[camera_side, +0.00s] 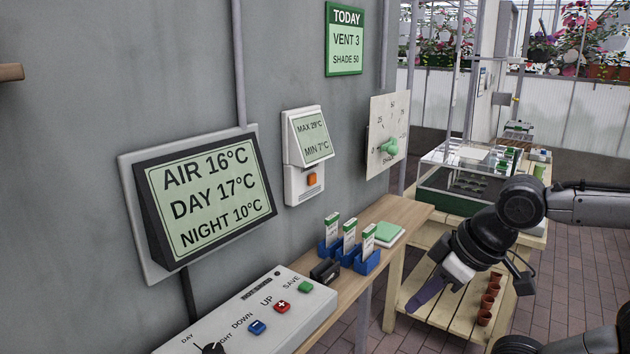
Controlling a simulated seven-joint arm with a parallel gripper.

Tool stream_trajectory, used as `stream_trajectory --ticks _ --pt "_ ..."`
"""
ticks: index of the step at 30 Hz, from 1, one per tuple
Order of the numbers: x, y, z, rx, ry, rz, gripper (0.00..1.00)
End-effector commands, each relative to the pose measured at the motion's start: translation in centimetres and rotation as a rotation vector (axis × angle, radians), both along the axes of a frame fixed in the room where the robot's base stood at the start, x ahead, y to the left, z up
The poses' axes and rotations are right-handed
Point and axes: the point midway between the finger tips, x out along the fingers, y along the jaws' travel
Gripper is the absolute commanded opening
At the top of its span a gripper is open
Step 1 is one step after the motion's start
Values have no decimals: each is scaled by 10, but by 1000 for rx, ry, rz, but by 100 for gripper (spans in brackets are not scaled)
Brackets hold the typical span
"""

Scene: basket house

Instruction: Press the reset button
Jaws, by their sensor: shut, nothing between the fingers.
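A white wall unit (304,185) shows "MAX 29°C" and "MIN 7°C" on its screen. A control box (245,318) on the shelf has a green button (305,287) marked SAVE, a red button (282,306) marked UP, a blue button (257,327) marked DOWN, and a dark knob. My gripper (415,303) is shut and empty, pointing down and left. It is right of the shelf, well apart from the orange button and the control box.
A large display (205,196) hangs at left. A dial panel (388,134) with a green knob is right of the white unit. Blue holders (366,262) with packets and a green-topped pad (388,232) occupy the wooden shelf (405,211). Pots (488,301) stand on the lower bench.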

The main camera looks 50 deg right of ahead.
Motion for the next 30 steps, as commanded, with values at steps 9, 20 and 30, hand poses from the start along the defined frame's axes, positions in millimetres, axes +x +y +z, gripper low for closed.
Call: stream_trajectory --ticks 9,20,30 --pt "0 0 0 0 0 0 0" --pt "14 10 17 29 -60 37 0" --pt "127 -5 91 226 -229 -123 0"
